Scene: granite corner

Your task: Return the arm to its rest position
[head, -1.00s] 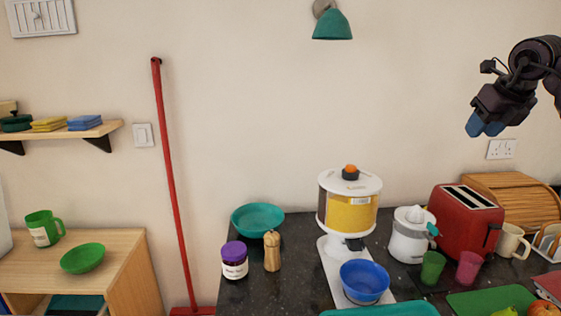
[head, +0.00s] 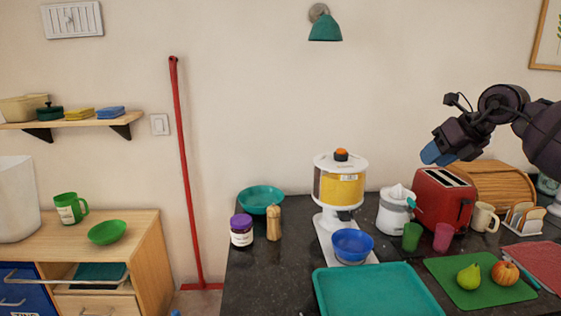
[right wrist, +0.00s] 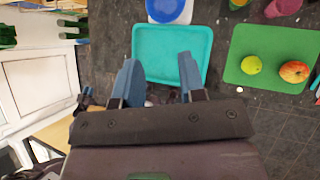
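My right gripper (head: 438,153) hangs in the air at the right of the head view, in front of the bread box and above the toaster's height. Its blue fingertips point down and left. In the right wrist view the two blue fingers (right wrist: 160,80) stand well apart with nothing between them, so it is open and empty. The teal tray (right wrist: 172,44) shows beyond the fingers, apart from them. My left gripper is not in the head view.
The dark counter holds a teal tray (head: 375,290), a green board (head: 480,282) with a pear and an apple, a dispenser (head: 340,185) over a blue bowl (head: 352,245), a juicer (head: 396,210) and a red toaster (head: 440,198). A red broom (head: 185,180) leans on the wall.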

